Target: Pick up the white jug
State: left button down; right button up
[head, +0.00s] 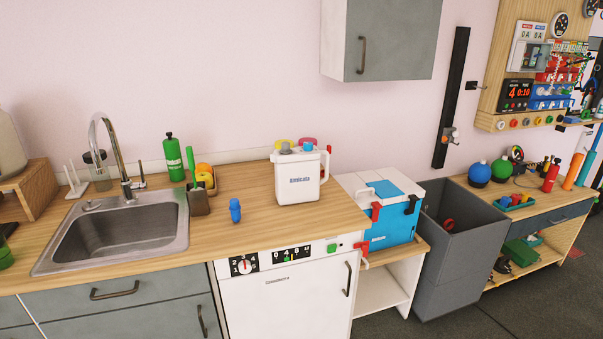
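The white jug (298,180) stands upright on the wooden counter (270,212), near its right end. It has dark lettering on its front and a handle on its right side. Several coloured pieces, yellow, grey, pink and blue, show at its top; I cannot tell whether they are inside it or part of a lid. Neither of my grippers is in the head view, and nothing is touching the jug.
A small blue object (235,210) stands left of the jug. A sink (120,236) with a tall faucet and a green bottle (174,157) are further left. A blue and white cooler (386,208) and a grey bin (450,240) are right. A cabinet (392,40) hangs above.

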aim_at(296, 173)
jog(key=i+l+u, duration=0.25)
jog(key=i+l, duration=0.35)
jog(key=i+l+u, duration=0.3)
jog(key=i+l, duration=0.25)
jog(key=l, duration=0.15)
jog(key=i+l, duration=0.15)
jog(key=i, duration=0.3)
